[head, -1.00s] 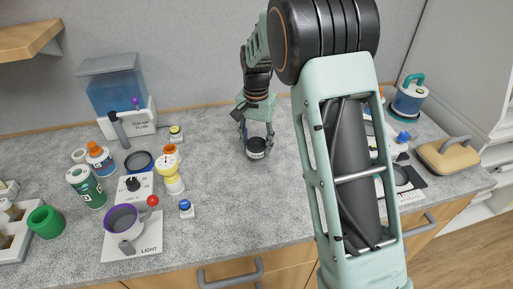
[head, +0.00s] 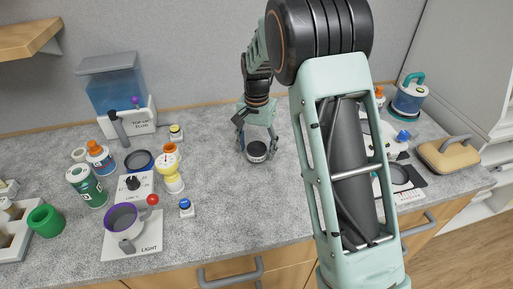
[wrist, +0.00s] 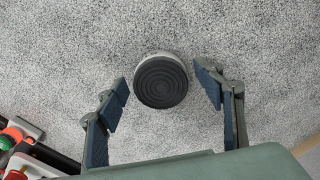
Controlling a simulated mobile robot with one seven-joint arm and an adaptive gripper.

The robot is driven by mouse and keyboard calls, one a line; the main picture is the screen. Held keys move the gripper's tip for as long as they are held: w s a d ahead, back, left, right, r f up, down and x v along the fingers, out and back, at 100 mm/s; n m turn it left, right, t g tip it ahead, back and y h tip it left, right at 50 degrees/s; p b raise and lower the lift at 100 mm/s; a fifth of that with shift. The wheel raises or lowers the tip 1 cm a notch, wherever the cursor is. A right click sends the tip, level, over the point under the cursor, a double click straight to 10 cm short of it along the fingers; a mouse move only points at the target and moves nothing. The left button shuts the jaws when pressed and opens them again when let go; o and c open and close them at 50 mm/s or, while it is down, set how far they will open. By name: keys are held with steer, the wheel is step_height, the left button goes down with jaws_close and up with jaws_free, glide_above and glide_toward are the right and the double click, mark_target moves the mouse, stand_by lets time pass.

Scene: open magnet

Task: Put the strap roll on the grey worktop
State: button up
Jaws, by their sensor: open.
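The strap roll (head: 256,152) is a short dark cylinder with a pale label, standing on the grey worktop (head: 225,190) near its middle. In the wrist view its round black top (wrist: 160,82) shows concentric rings. My gripper (head: 257,139) is open above and around the roll. In the wrist view the fingertips (wrist: 163,95) stand apart on either side of it, with worktop showing in both gaps. Nothing is held.
A blue button (head: 186,206) is nearer the front. Worktop around the roll is clear.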

mark_target(256, 148)
step_height(256, 148, up, 12)
stand_by(0.4)
stand_by(0.3)
